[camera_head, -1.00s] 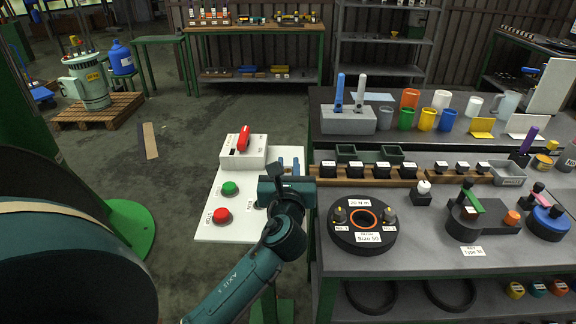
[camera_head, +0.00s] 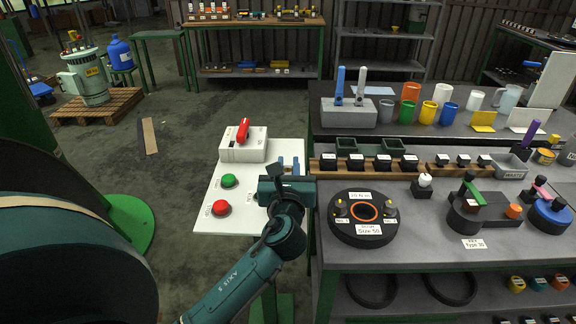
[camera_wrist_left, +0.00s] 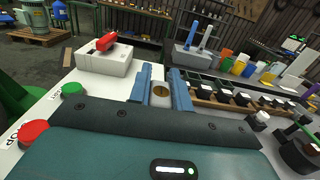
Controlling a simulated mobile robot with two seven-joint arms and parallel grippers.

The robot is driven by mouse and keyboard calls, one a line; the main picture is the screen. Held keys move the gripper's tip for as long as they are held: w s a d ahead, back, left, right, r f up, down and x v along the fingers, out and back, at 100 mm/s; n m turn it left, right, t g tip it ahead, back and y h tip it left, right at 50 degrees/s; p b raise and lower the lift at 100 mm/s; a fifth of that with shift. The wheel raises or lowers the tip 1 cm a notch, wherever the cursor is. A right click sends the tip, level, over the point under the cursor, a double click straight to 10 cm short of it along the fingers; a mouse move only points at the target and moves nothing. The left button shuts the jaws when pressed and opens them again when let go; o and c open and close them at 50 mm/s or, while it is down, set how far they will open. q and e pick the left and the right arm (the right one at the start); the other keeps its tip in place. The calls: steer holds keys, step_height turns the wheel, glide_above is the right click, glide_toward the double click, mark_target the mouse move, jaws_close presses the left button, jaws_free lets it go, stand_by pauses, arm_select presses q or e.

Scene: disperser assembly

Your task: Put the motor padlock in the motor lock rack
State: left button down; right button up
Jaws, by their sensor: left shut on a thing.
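My left gripper (camera_head: 289,165) is over the right part of a white panel, beside the bench. In the left wrist view, its two blue fingers (camera_wrist_left: 161,88) are closed on a small pale body with a round brass face. This looks like the motor padlock (camera_wrist_left: 160,91); most of it is hidden by the gripper in the head view. I cannot tell for sure which thing is the motor lock rack. A grey block (camera_head: 348,117) with a blue and a white upright piece stands on the bench's raised back part. My right gripper is not in view.
The white panel (camera_head: 262,230) carries a light box with a red handle (camera_head: 242,131), a green button (camera_head: 228,181) and a red button (camera_head: 221,208). On the bench are a wooden rail (camera_head: 430,169) with several black-and-white pieces, a round black fixture (camera_head: 350,236) and several cups.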

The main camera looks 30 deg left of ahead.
arm_select(q)
steer(key=shift+f, duration=0.1)
steer(key=c, duration=1.2)
jaws_free()
steer(key=b+v, duration=0.1)
steer(key=v, duration=1.2)
steer(key=shift+b, duration=0.4)
steer(key=shift+d, duration=0.1)
